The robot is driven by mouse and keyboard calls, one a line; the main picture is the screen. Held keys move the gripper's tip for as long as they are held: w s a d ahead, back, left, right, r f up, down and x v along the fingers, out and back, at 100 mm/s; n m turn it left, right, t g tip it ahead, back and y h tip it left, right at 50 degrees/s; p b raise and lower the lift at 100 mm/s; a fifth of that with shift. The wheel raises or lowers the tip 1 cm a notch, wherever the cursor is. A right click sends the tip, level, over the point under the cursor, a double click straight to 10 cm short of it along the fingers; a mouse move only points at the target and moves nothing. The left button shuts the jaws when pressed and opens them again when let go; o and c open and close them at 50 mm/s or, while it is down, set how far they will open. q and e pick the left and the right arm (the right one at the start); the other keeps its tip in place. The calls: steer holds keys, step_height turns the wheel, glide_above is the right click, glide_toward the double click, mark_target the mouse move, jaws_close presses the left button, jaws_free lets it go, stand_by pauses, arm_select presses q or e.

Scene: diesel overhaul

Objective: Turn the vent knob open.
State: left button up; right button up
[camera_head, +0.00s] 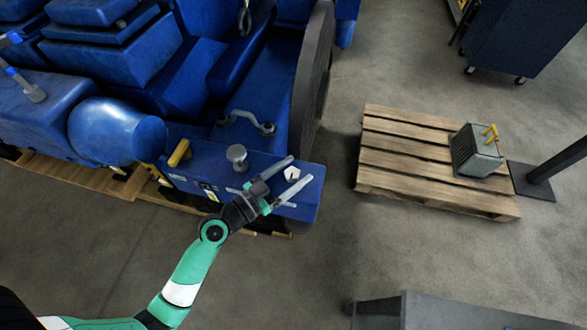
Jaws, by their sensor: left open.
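My left gripper (301,168) is open over the right end of the blue engine ledge (220,179). A small pale, faceted knob-like piece (291,173) shows between its two fingers. I cannot tell whether the fingers touch it or are above it. A round grey knob (237,154) stands on the ledge left of the gripper. A yellow handle (178,153) sits further left. The frame does not make plain which of these is the vent knob. My right gripper is out of view.
The blue engine (125,60) fills the upper left, with a large dark wheel (312,75) behind the ledge. A wooden pallet (400,160) at the right holds a grey box (474,152) with a yellow handle. A dark post (555,162) stands beside it. The floor between is clear.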

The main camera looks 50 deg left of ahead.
arm_select(q)
jaws_close()
stand_by(0.4)
